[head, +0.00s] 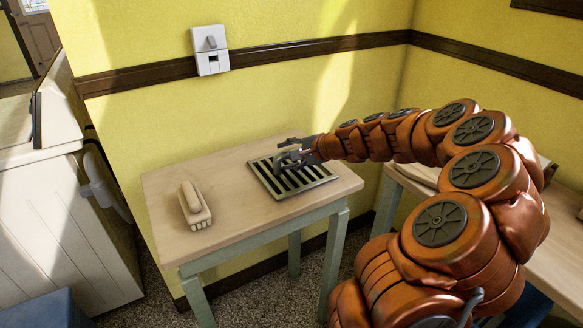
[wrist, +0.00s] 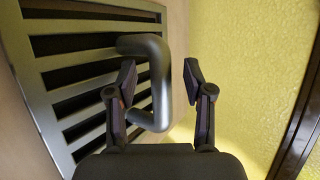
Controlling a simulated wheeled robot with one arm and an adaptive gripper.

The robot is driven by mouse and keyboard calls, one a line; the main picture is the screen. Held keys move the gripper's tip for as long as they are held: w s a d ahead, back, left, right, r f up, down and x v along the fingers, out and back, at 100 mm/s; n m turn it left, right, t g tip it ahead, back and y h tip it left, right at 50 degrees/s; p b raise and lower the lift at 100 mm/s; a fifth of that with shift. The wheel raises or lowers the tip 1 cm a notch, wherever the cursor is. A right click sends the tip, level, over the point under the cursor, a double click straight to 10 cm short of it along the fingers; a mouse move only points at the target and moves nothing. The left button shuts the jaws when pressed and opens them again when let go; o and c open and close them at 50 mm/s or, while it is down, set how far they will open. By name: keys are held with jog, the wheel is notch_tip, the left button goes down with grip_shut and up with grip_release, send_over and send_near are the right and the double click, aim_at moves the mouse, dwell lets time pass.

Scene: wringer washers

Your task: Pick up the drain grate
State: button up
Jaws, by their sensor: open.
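The drain grate (head: 306,183) is a flat square slatted metal plate lying on the small wooden table (head: 240,212). In the wrist view the grate (wrist: 28,67) fills the left side, with a grey bar handle (wrist: 157,75) standing out from it. My gripper (head: 283,157) is at the grate in the head view. In the wrist view my gripper (wrist: 161,82) is open, with one finger on each side of the handle. The left finger lies between the handle and the slats. I cannot tell whether either finger touches the handle.
A scrub brush (head: 193,204) lies on the table left of the grate. A yellow wall (head: 290,95) with a switch (head: 210,50) stands behind. A white washer (head: 55,200) is at left, and another wooden table (head: 540,235) is at right.

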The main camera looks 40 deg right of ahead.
grip_shut()
dwell(0.4)
dwell(0.4)
